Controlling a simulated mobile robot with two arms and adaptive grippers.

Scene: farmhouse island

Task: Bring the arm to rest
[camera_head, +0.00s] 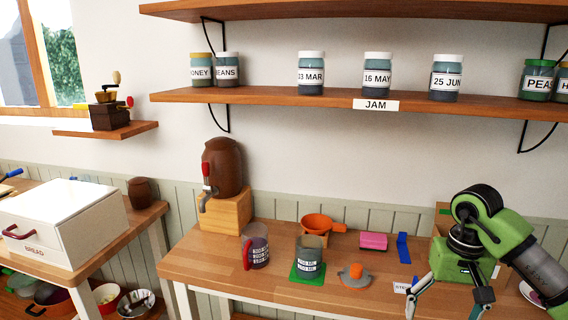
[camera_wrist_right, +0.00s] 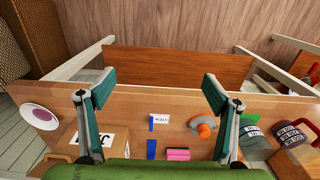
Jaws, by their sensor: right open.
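My right gripper (camera_head: 446,300) hangs over the right part of the wooden counter (camera_head: 215,262) in the head view, fingers pointing down. In the right wrist view, the gripper (camera_wrist_right: 148,92) has its two fingers wide apart with nothing between them. A small white label card (camera_wrist_right: 160,119) and a blue strip (camera_wrist_right: 152,148) lie on the counter below, seen between the fingers. My right arm comes in from the right and is bent at the wrist. My left gripper is in neither view.
A red-handled measuring cup (camera_head: 256,247), a grey cup on a green mat (camera_head: 306,272), an orange strainer (camera_head: 322,224) and a pink block (camera_head: 373,240) stand on the counter. A brown dispenser (camera_head: 222,170) is at left. A jar shelf (camera_head: 290,98) hangs above.

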